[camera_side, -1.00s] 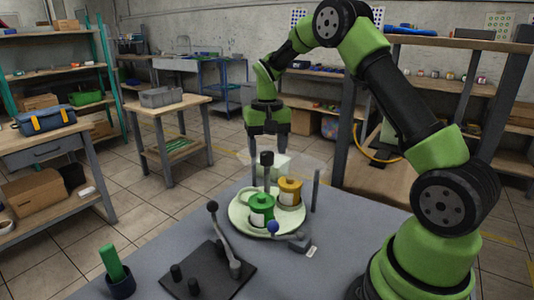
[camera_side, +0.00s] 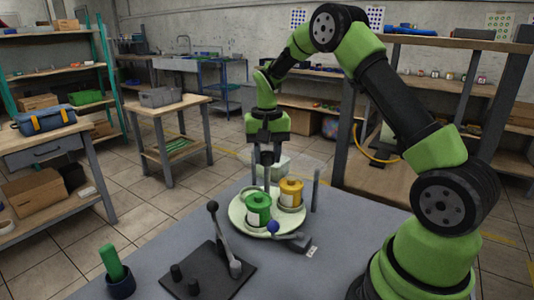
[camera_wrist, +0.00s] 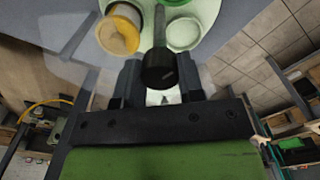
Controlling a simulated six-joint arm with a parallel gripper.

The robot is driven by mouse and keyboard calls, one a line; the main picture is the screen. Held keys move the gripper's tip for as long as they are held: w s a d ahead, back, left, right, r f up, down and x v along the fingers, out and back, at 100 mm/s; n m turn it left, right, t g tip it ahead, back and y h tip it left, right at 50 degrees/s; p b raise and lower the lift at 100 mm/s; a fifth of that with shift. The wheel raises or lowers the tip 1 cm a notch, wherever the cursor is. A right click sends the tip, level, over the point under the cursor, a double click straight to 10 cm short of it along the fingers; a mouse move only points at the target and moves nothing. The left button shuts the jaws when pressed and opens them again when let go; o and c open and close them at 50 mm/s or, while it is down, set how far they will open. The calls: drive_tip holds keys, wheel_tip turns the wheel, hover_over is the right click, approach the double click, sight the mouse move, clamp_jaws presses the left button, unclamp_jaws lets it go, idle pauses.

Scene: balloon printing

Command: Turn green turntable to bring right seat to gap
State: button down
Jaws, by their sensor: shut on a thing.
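The pale green turntable (camera_side: 240,217) stands on the grey table and also shows in the wrist view (camera_wrist: 207,12). It carries a green can (camera_side: 258,209) at the front and a yellow can (camera_side: 291,193) at the right; the yellow one also shows in the wrist view (camera_wrist: 118,32). An upright post with a black knob (camera_wrist: 159,70) rises from the turntable. My gripper (camera_side: 267,157) is above the turntable, its fingers shut on the knob. A pale round seat (camera_wrist: 185,33) shows right of the post in the wrist view. The gap cannot be made out clearly.
A blue-knobbed grey part (camera_side: 290,238) sits at the turntable's front right edge. A grey post (camera_side: 316,190) stands behind right. A black plate with a lever (camera_side: 222,240) and a dark cup with a green cylinder (camera_side: 115,270) are in front.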

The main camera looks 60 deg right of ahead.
drive_tip(key=m, duration=0.3)
drive_tip(key=c, duration=0.7)
unclamp_jaws()
drive_tip(key=shift+c, duration=0.2)
drive_tip(key=shift+r, duration=0.1)
wheel_tip(320, 180, up, 10)
